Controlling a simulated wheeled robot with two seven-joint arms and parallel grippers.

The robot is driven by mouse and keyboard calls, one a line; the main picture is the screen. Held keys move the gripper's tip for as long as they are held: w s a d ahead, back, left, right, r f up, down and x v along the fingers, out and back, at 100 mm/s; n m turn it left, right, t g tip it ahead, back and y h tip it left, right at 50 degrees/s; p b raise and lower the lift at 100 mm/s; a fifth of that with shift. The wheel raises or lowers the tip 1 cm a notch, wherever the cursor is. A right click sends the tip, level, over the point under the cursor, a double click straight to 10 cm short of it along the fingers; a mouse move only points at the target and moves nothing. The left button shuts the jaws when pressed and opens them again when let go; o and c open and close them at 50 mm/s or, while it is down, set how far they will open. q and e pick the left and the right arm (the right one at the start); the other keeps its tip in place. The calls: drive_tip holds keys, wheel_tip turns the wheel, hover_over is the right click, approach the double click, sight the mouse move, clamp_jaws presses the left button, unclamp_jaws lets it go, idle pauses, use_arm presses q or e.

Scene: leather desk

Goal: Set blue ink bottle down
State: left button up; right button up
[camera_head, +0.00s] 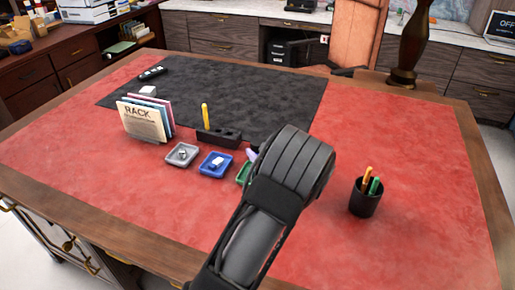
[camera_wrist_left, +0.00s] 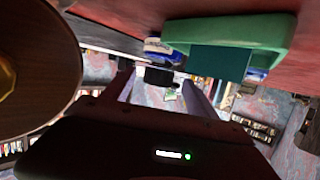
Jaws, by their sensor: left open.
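No blue ink bottle can be clearly made out in the head view. A blue tray (camera_head: 204,170) with a small whitish item in it sits on the red desk, left of my left arm. A green tray (camera_head: 241,178) beside it is mostly hidden by that arm. In the left wrist view the green tray (camera_wrist_left: 277,35) is close, with blue bits showing at its left and right; I cannot tell what they are. My left gripper (camera_wrist_left: 160,90) is open, its fingers apart below the green tray in that picture. My right gripper is out of view.
A grey tray (camera_head: 182,155), a card rack (camera_head: 143,122) and a black holder (camera_head: 219,138) with a yellow pen stand left of my arm. A black pen cup (camera_head: 364,198) stands to the right. The red leather (camera_head: 420,225) around the cup is bare.

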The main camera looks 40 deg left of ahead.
sight(254, 142)
use_arm(q)
drive_tip(key=shift+s+d+r, duration=0.1)
drive_tip(key=shift+s+d, duration=0.05)
drive_tip(key=shift+x, duration=1.35)
drive_tip(key=shift+p+x, duration=0.3)
drive_tip(key=shift+x, duration=2.35)
drive_tip(key=shift+d, duration=0.1)
clamp_jaws()
